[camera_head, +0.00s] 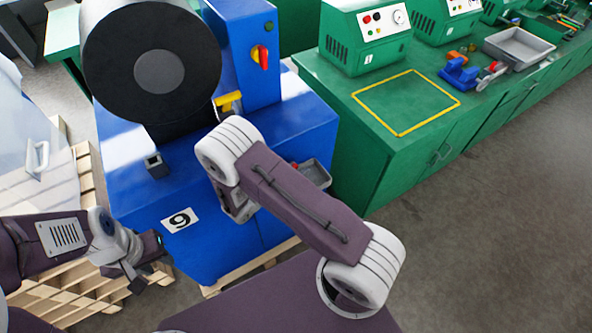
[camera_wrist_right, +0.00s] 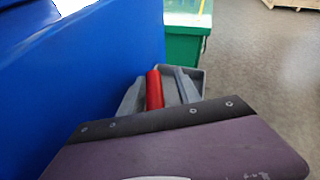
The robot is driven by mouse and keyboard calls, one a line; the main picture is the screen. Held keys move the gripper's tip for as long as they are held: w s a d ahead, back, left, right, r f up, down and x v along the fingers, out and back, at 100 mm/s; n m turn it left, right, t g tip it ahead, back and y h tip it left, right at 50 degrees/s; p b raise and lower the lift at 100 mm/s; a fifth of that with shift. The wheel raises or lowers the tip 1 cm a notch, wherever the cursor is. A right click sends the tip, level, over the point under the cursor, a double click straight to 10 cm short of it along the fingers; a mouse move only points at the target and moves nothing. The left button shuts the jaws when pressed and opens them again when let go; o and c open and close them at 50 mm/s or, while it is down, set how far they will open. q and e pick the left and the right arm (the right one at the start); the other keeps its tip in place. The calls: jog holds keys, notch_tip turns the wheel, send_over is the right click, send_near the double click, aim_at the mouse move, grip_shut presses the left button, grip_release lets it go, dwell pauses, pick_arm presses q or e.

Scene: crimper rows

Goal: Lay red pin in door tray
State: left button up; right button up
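The red pin (camera_wrist_right: 154,88) shows in the right wrist view at the grey door tray (camera_wrist_right: 197,82), slanting up against its left part. Its lower end is hidden behind my own wrist, so I cannot tell whether it rests in the tray or is held. In the head view the tray (camera_head: 317,173) sits at the blue machine's right side, with a bit of red (camera_head: 295,165) at its left end. My right gripper is mostly hidden behind my right arm, and its fingertips cannot be made out. My left gripper (camera_head: 147,267) looks open and empty, low left of the machine.
The blue machine (camera_head: 185,255) with a number 9 plate and a large black drum fills the centre left. A green bench (camera_head: 350,150) with a yellow-outlined square stands to its right. Wooden pallets (camera_head: 90,195) lie at left. The floor at right is clear.

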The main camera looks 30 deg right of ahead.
jog(key=shift+r+p, duration=0.3)
jog(key=shift+r, duration=0.05)
jog(key=b+v, duration=0.1)
jog(key=v, duration=1.1)
jog(key=s+d+r+m+g+y, duration=0.1)
jog(key=s+m+y, duration=0.3)
jog(key=m, duration=0.8)
jog(key=s+d+r+m+g+y, duration=0.1)
jog(key=s+d+m+g+y, duration=0.1)
jog(key=s+m+y, duration=0.3)
jog(key=m+g+y, duration=0.1)
jog(key=m+y, duration=0.2)
jog(key=m, duration=0.4)
jog(key=shift+s+d+r+m+y, duration=0.15)
jog(key=shift+r+m+y, duration=0.15)
jog(key=shift+m, duration=0.1)
jog(key=shift+s, duration=0.15)
